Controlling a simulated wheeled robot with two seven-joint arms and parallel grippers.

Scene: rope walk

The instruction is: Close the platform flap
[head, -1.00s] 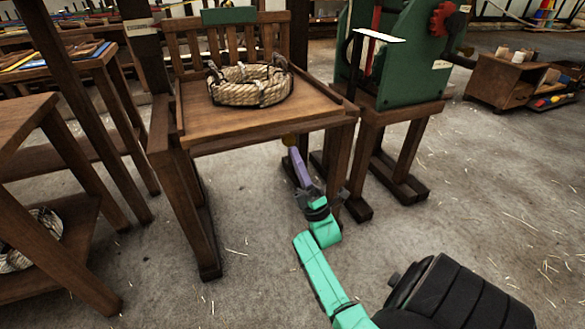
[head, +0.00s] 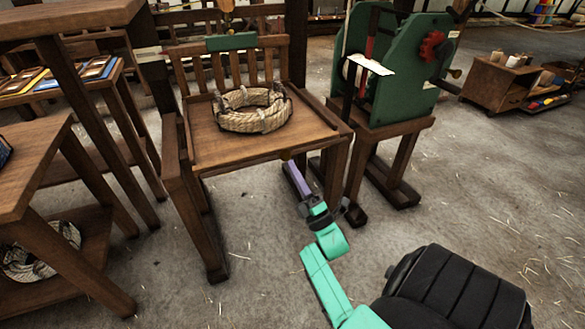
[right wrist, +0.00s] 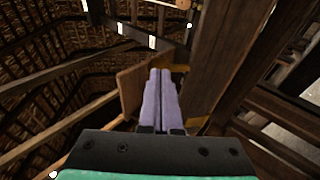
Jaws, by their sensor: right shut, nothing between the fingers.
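A wooden platform (head: 222,150) with a slatted back stands left of centre in the head view. In the right wrist view the shut fingers (right wrist: 160,73) are close to a small brown board (right wrist: 131,92) and a large wooden panel (right wrist: 228,62). Contact cannot be told. My left gripper is not in view.
A green machine (head: 400,75) on a wooden stand is just right of the platform. Wooden tables (head: 35,170) crowd the left, with another rope coil (head: 45,255) on a low shelf. A small shelf unit (head: 495,85) is at back right. The floor at right is open.

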